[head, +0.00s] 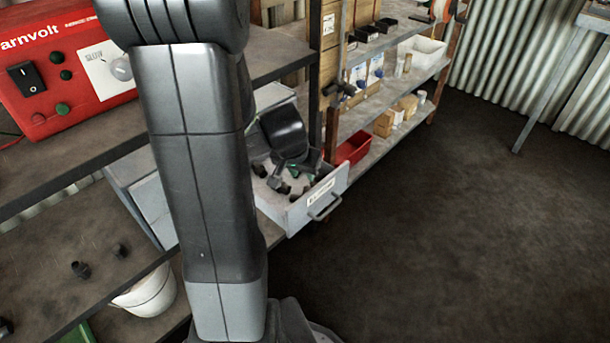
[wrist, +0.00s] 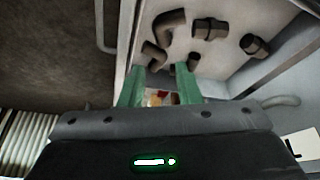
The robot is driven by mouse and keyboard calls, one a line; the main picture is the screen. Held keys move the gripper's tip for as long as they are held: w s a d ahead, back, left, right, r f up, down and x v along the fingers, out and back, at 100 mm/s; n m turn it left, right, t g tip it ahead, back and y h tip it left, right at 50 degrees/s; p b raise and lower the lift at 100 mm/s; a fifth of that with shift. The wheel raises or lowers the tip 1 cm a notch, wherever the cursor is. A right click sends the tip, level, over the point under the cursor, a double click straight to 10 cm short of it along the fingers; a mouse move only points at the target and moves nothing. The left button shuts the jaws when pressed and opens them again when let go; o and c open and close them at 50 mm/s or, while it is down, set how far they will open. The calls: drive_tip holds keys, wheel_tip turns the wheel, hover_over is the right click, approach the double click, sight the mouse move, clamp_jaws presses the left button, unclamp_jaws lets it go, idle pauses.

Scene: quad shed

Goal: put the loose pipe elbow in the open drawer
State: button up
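The open drawer (head: 325,190) is pale grey with a handle and a label on its front. Several dark pipe fittings lie in it, among them a bent elbow (wrist: 163,38) in the wrist view. My gripper (head: 304,176) is over the drawer, partly hidden by its own body in the head view. In the wrist view its green fingers (wrist: 160,78) are apart with nothing held between them. Two dark fittings, one (head: 80,269) and another (head: 120,250), lie on the bench at the left. I cannot tell which fitting is the loose elbow.
A red power unit (head: 70,70) stands on the upper shelf at the left. A white bucket (head: 148,292) is below the bench edge. Shelves with a red bin (head: 354,148) and small boxes stand behind the drawer. The floor at the right is clear.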

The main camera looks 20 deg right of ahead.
drive_tip(key=shift+p+v, duration=0.4)
drive_tip(key=shift+v, duration=1.7)
drive_tip(key=shift+w, duration=0.1)
drive_tip(key=shift+c, duration=0.2)
